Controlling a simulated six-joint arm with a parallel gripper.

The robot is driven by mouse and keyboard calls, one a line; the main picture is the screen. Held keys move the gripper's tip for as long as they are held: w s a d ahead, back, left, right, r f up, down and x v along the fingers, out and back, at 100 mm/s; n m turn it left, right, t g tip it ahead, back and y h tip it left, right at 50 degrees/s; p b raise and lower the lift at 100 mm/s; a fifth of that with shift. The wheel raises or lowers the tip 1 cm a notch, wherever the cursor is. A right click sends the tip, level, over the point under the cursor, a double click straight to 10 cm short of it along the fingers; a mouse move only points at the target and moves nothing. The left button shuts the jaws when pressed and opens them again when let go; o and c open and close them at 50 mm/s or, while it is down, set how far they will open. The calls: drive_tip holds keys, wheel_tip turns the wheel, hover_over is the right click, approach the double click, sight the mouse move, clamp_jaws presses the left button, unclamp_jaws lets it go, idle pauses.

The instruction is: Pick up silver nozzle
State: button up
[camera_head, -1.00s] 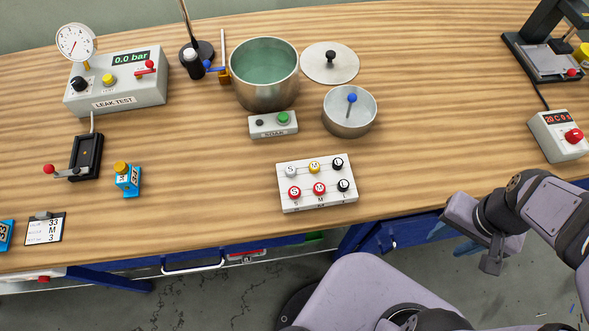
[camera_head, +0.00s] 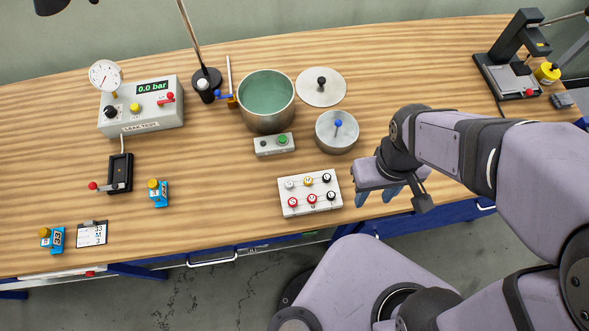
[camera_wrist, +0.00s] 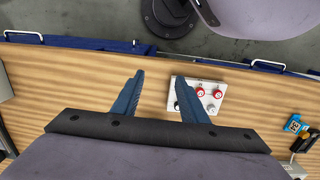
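The silver nozzle (camera_head: 289,184) stands at the back left of a white tray (camera_head: 312,209), in the S column, with yellow, black and red nozzles around it. My gripper (camera_head: 376,195) is just right of the tray, above the table's front edge, and holds nothing. In the wrist view its two blue fingers (camera_wrist: 163,92) are spread wide apart.
A steel pot (camera_head: 266,105), a smaller bowl (camera_head: 337,138) and a button box (camera_head: 274,144) stand behind the tray. A leak tester (camera_head: 141,108) and a black fixture (camera_head: 120,174) are at left. A press (camera_head: 508,72) is at far right.

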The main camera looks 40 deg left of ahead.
drive_tip(key=s+a+f+n+b, duration=0.35)
drive_tip(key=s+a+n, duration=0.2)
drive_tip(key=a, duration=0.45)
drive_tip(key=n, duration=0.6)
hover_over(293, 202)
drive_tip(key=shift+s+d+f+t, duration=0.3)
drive_tip(key=shift+s+f, duration=0.05)
drive_tip(key=shift+w+a+r+n, duration=0.1)
drive_tip(key=shift+a+r+n, duration=0.2)
drive_tip(key=shift+n, duration=0.35)
drive_tip(key=shift+w+f+p, duration=0.15)
drive_tip(key=shift+f+p, duration=0.35)
drive_tip(key=shift+f, duration=1.4)
drive_tip(key=shift+w+f+p, duration=0.1)
drive_tip(key=shift+f+p, duration=0.35)
drive_tip(key=shift+f, duration=1.4)
clamp_jaws()
